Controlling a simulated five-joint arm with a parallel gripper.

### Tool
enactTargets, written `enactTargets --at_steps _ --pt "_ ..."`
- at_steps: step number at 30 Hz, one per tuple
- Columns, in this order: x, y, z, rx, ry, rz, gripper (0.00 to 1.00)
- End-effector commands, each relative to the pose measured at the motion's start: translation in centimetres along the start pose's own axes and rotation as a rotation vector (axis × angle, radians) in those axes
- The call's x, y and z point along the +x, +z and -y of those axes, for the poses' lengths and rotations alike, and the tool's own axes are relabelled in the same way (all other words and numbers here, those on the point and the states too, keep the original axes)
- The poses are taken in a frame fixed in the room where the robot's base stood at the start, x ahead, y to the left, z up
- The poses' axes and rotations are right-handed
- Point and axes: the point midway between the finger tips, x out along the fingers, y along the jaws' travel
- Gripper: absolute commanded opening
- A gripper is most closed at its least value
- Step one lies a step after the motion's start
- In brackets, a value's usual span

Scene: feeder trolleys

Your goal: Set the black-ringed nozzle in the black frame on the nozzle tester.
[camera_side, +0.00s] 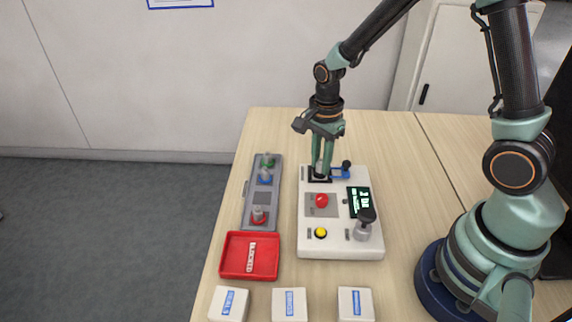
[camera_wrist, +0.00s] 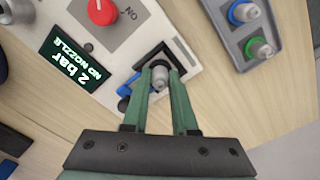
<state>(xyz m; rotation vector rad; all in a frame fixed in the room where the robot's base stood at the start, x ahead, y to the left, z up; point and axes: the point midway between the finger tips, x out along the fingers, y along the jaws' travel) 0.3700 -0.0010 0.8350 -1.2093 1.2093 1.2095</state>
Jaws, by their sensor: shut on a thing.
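My gripper (camera_side: 321,170) points straight down over the far left of the white nozzle tester (camera_side: 341,242). In the wrist view its fingers (camera_wrist: 161,80) are shut on a grey nozzle (camera_wrist: 159,78). The nozzle is at the black frame (camera_wrist: 149,54) on the tester, within its outline. The fingers hide part of the frame, so I cannot tell whether the nozzle is fully seated. Its ring is mostly hidden. A blue lever with a black knob (camera_side: 346,165) is beside the frame. The tester's display (camera_wrist: 78,58) reads "2 bar NO NOZZLE".
A grey rack (camera_side: 249,200) left of the tester holds green-, blue- and red-ringed nozzles. A red tray (camera_side: 226,262) and several white boxes (camera_side: 290,304) are nearer. The tester has a red knob (camera_side: 322,200), a yellow button (camera_side: 320,233) and a grey, black-topped fitting (camera_side: 364,228).

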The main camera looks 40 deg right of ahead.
Motion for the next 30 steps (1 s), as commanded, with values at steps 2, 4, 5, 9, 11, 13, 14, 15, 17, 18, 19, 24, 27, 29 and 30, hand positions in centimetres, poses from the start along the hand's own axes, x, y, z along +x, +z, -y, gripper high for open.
enactTargets --at_steps 2,4,5,9,11,13,14,15,17,18,19,24,27,29,30 --pt "-0.01 0.00 0.00 0.000 0.000 0.000 0.00" --pt "-0.01 0.00 0.00 0.000 0.000 0.000 0.00" --pt "-0.01 0.00 0.00 0.000 0.000 0.000 0.00" --pt "0.01 0.00 0.00 0.000 0.000 0.000 0.00" --pt "0.05 0.00 -0.01 0.000 0.000 0.000 0.00" --pt "0.12 0.00 0.00 0.000 0.000 0.000 0.00" --pt "0.16 0.00 0.00 0.000 0.000 0.000 0.00" --pt "0.21 0.00 0.00 0.000 0.000 0.000 0.00" --pt "0.29 0.00 0.01 0.000 -0.001 0.000 0.00" --pt "0.35 0.00 0.01 0.000 -0.001 0.000 0.00" --pt "0.39 0.00 0.01 0.000 -0.001 0.000 0.00" --pt "0.62 0.00 0.01 0.000 0.000 0.000 0.00" --pt "0.76 0.00 -0.01 0.000 0.000 0.000 0.00" --pt "0.78 0.00 0.00 0.000 0.000 0.000 0.38" --pt "0.78 0.00 -0.01 0.000 0.000 0.000 0.53"
